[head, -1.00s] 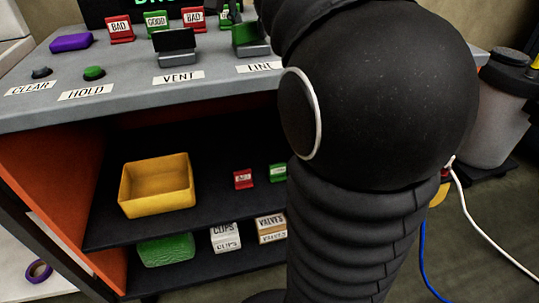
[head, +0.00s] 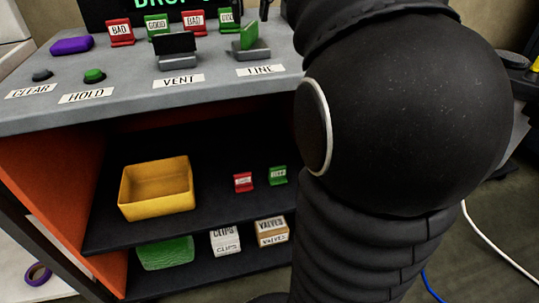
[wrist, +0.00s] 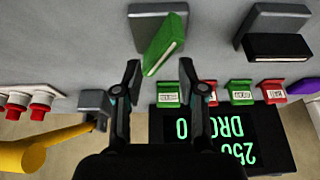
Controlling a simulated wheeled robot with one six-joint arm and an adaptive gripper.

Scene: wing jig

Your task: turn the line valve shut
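The line valve's green lever (head: 250,37) stands on a grey base (head: 251,54) behind the LINE label (head: 261,70). In the wrist view the green lever (wrist: 165,43) lies slantwise to its base (wrist: 157,9). My gripper (wrist: 160,66) is open, with one finger on each side of the lever's near end. I see gaps between the fingers and the lever, and nothing is held. In the head view my arm covers the area right of the valve, and the gripper is mostly out of frame.
The vent valve's black lever (head: 175,43) lies straight across its base beside the line valve. Red and green tags (head: 120,31) stand behind, before a dark screen (wrist: 220,140). HOLD (head: 94,76) and CLEAR (head: 42,75) buttons are at left. A yellow bin (head: 156,188) sits on the shelf below.

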